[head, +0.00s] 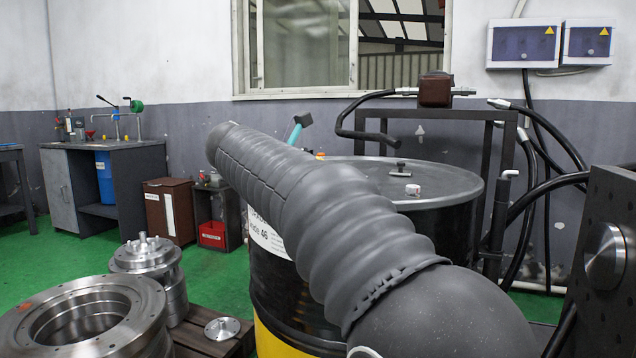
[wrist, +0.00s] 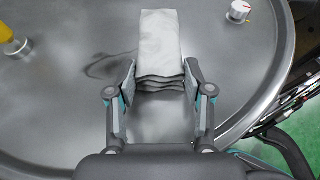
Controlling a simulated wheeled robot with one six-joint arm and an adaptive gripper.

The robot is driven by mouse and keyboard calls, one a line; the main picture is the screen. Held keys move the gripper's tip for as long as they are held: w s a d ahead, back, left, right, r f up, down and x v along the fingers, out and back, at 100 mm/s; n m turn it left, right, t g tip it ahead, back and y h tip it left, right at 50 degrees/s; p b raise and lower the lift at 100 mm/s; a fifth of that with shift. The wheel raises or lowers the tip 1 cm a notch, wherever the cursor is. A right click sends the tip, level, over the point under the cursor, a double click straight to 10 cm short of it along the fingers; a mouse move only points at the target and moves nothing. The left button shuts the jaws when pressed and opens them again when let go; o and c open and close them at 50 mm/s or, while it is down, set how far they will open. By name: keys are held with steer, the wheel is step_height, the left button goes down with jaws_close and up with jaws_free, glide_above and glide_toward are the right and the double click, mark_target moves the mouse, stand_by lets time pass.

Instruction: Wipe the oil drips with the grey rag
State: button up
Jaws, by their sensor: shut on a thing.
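The grey rag (wrist: 160,35) is a folded, layered pad in the wrist view. My gripper (wrist: 160,72) is shut on it, with one finger on each side of its near end. The rag is over the dark drum lid (wrist: 60,120); I cannot tell whether it touches the lid. A dark, wet-looking oil patch (wrist: 103,66) shows on the lid just left of the rag, and any part under the rag is hidden. In the head view my arm hides the rag and part of the drum lid (head: 450,183).
Black hoses (wrist: 290,145) run beside the drum's right edge. A pipe frame (head: 440,114) stands behind it. Metal flanges (head: 85,310) sit at the left front.

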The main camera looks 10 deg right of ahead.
steer(key=shift+s+d+f, duration=0.2)
steer(key=shift+s+d, duration=0.2)
steer(key=shift+d, duration=0.15)
steer(key=shift+r+p, duration=0.25)
steer(key=shift+p, duration=0.35)
steer(key=shift+w, duration=0.1)
